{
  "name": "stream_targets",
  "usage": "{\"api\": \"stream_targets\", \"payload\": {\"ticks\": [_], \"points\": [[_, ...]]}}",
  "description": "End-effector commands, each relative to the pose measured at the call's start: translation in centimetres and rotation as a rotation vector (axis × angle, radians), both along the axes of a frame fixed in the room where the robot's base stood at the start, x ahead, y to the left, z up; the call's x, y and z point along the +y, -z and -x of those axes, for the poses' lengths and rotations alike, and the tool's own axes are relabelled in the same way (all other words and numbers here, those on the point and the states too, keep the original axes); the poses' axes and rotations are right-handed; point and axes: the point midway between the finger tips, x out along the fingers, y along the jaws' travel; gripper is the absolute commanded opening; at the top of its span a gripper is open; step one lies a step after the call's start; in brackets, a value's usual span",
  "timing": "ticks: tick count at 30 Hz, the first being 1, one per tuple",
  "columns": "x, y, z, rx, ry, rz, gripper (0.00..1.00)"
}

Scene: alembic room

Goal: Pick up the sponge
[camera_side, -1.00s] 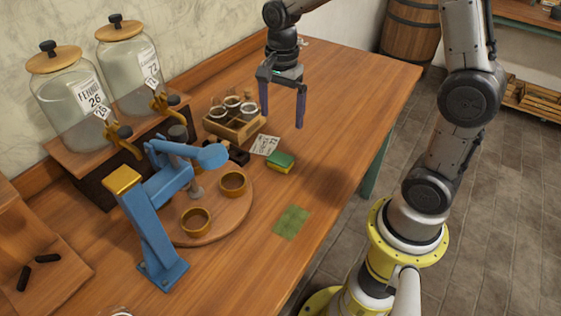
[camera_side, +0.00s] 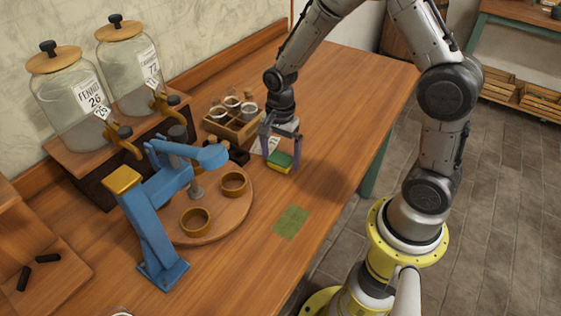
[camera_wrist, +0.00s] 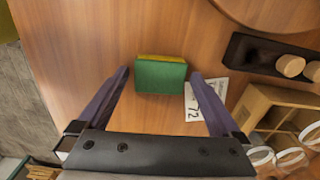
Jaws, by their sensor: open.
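The sponge (camera_side: 279,161) is a small block, green on top and yellow below, lying on the wooden table. My gripper (camera_side: 280,160) is open, with its purple fingers pointing down on either side of the sponge in the side view. In the wrist view the green face of the sponge (camera_wrist: 160,76) shows between and slightly beyond the fingertips of my gripper (camera_wrist: 160,76), with clear gaps on both sides. I cannot tell exactly how far above the table the fingertips are.
A white label card (camera_wrist: 205,101) lies close beside the sponge. A wooden crate of jars (camera_side: 233,124) stands behind it. A round board (camera_side: 225,217) with two cups and a blue stand (camera_side: 150,225) are at left. A green mat (camera_side: 291,222) lies on the clear table in front.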

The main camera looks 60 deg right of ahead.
Motion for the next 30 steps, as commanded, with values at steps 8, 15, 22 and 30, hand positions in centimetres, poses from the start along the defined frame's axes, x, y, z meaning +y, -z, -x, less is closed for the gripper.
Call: {"api": "stream_targets", "payload": {"ticks": [8,15,22,30], "points": [[-0.02,1.03,0.01,-0.001,0.0,0.0,1.0],[-0.02,0.99,0.01,-0.001,0.0,0.0,0.71],[-0.02,0.98,0.01,-0.001,0.0,0.0,0.3],[-0.02,0.92,0.0,-0.001,0.0,0.0,0.24]]}}
